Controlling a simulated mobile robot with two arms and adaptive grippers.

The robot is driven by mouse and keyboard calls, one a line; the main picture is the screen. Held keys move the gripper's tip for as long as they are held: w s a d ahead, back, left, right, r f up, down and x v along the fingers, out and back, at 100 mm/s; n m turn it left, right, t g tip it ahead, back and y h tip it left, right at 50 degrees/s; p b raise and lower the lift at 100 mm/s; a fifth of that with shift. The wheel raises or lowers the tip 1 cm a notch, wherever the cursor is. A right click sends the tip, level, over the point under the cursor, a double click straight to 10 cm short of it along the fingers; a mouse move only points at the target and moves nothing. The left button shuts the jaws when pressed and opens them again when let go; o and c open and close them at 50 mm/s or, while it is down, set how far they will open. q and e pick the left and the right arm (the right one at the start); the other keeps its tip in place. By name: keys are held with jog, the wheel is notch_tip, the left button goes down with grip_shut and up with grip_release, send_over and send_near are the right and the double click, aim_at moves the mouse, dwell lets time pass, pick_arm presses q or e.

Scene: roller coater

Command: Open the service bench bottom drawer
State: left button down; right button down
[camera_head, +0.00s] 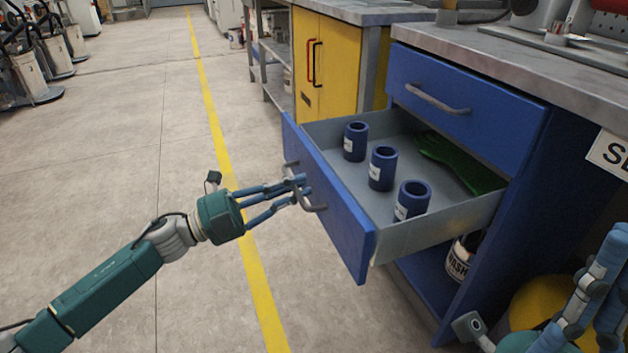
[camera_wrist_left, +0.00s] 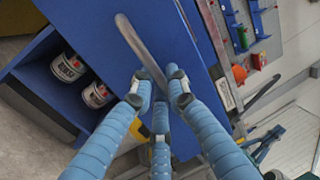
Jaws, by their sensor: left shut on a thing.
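The service bench's lower drawer (camera_head: 335,205) has a blue front and stands pulled well out. Its grey handle (camera_head: 316,207) is on the front, and a grey handle bar (camera_wrist_left: 140,45) also shows in the left wrist view. My left gripper (camera_head: 298,188) is shut on this handle, its blue fingers reaching it from the left. The upper drawer (camera_head: 460,105) is shut. My right gripper (camera_head: 590,295) shows in part at the lower right, away from the drawer; its fingertips are not clear enough to tell its state.
In the open drawer lie several things: blue cylinders (camera_head: 383,168) and a green glove (camera_head: 455,160). Labelled cans (camera_wrist_left: 68,68) stand on the shelf below. A yellow cabinet (camera_head: 335,65) stands behind. The floor (camera_head: 110,160) left of the drawer is clear.

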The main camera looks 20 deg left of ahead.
pick_arm(q)
jog(key=shift+s+a, duration=0.35)
jog(key=shift+a, duration=0.15)
jog(key=c, duration=1.8)
grip_release()
jog(key=shift+o, duration=0.2)
jog(key=v, duration=1.2)
